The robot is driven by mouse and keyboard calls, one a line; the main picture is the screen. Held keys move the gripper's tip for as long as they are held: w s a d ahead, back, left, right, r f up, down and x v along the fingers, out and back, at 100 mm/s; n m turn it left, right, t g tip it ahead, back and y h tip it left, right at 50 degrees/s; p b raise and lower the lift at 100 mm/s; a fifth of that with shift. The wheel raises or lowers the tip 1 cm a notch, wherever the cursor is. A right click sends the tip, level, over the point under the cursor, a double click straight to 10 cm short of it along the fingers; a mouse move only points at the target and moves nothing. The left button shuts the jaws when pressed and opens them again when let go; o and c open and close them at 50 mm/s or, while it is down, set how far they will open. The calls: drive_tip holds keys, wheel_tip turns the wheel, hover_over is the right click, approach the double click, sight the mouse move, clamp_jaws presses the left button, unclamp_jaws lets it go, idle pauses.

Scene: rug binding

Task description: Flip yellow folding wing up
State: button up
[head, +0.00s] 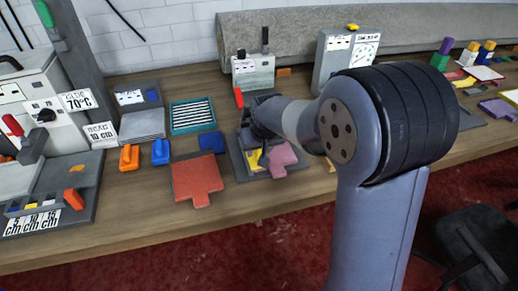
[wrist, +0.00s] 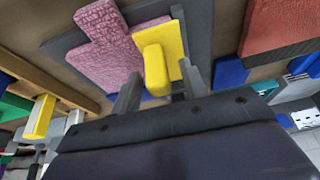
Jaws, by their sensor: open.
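The yellow folding wing (wrist: 173,42) shows in the wrist view as a flat yellow plate with a raised rounded yellow block. It lies beside a textured pink piece (wrist: 105,42) on a dark grey base (wrist: 198,22). In the head view, only a small part of the yellow wing (head: 251,159) shows beside the pink piece (head: 283,158), with my arm covering the rest. My gripper (wrist: 158,85) is open, its two fingers on either side of the lower end of the yellow block. I cannot tell whether they touch it.
A red textured piece (head: 196,178) lies left of the grey base. Two grey machine boxes (head: 253,77) (head: 345,58) stand behind. A rolled grey rug (head: 290,35) runs along the wall.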

drive_tip(key=shift+w+f, duration=0.15)
drive_tip(key=shift+f, duration=0.3)
clamp_jaws()
idle(0.4)
